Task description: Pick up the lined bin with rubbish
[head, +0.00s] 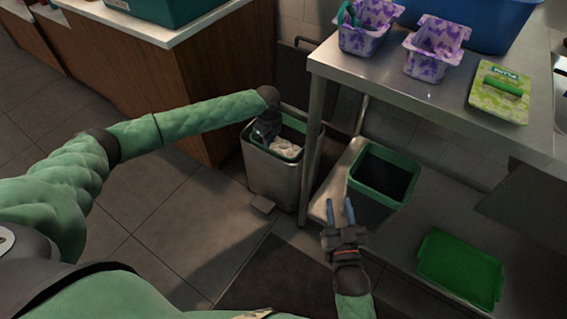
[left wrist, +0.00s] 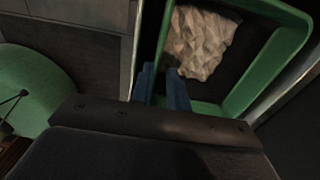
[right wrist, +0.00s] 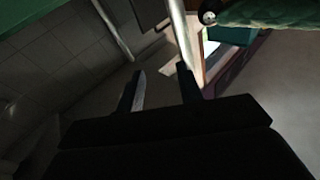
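The lined bin (head: 272,178) is a grey metal bin with a green rim, upright on the floor between the wooden counter and the steel table. Crumpled pale rubbish (head: 286,148) lies inside; it also shows in the left wrist view (left wrist: 200,42). My left gripper (head: 265,133) is at the bin's left rim, partly hidden by its own wrist. In the left wrist view its fingers (left wrist: 162,88) are close together with the green rim (left wrist: 283,50) running down between them. My right gripper (head: 341,212) is open and empty at the lower shelf's edge, apart from the bin.
The steel table (head: 390,92) stands right of the bin, with purple-patterned tubs (head: 432,60) and a green-patterned lid (head: 500,92) on top. An empty green container (head: 384,174) and a green tray (head: 460,268) are on its lower shelf.

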